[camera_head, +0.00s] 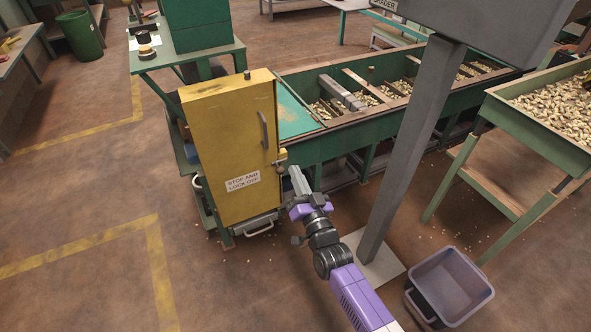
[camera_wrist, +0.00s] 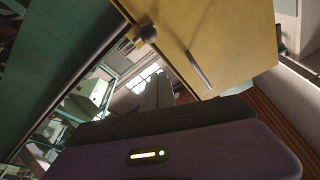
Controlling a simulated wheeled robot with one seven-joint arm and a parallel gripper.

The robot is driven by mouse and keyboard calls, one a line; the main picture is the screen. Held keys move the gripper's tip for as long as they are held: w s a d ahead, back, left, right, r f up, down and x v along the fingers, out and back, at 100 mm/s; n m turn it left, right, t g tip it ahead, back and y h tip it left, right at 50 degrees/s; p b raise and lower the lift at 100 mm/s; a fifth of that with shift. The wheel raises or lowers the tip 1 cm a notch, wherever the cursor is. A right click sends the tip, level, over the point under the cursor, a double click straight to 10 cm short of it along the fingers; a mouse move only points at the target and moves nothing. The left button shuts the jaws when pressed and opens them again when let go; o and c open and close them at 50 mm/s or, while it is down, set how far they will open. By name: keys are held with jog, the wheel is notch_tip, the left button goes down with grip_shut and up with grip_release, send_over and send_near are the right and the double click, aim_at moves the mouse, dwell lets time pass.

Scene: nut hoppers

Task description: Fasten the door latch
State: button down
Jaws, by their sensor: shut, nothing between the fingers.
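The yellow door (camera_head: 232,170) is the front of a yellow cabinet and carries a "STOP AND LOCK OFF" label. It has a long grey handle (camera_head: 263,130) and a small latch (camera_head: 281,158) at its right edge. In the wrist view the door (camera_wrist: 222,35) fills the top right, with its handle (camera_wrist: 198,69) and a round knob (camera_wrist: 146,35) near the edge. My gripper (camera_head: 294,172) is shut and empty, just right of and below the latch. Its fingers show in the wrist view (camera_wrist: 158,92), below the knob and seemingly apart from it. Whether the latch is engaged is unclear.
A green hopper trough (camera_head: 345,138) with nuts runs behind the door to the right. A grey post (camera_head: 410,150) stands right of my arm. A grey-purple bin (camera_head: 450,283) sits on the floor at the lower right. Open floor lies at the left.

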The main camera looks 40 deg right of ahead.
jog(key=p+v, duration=0.1)
jog(key=v, duration=0.7)
jog(key=shift+d+f, duration=0.1)
dwell(0.4)
jog(key=s+a+r+n+g+y, duration=0.1)
jog(key=s+a+r+n+y, duration=0.4)
jog(key=s, duration=0.6)
jog(key=s+a+r+n+g+p, duration=0.1)
jog(key=s+a+r+g, duration=0.15)
jog(key=s+a, duration=0.55)
jog(key=s+a+r+n+g+y, duration=0.1)
jog(key=s+a+r+n+y, duration=0.3)
jog(key=s, duration=0.9)
notch_tip(320, 180, up, 25)
jog(key=h+p, duration=0.1)
jog(key=p, duration=2.3)
jog(key=shift+w+d+p, duration=0.15)
jog(key=shift+w+p, duration=0.15)
jog(key=shift+w, duration=0.1)
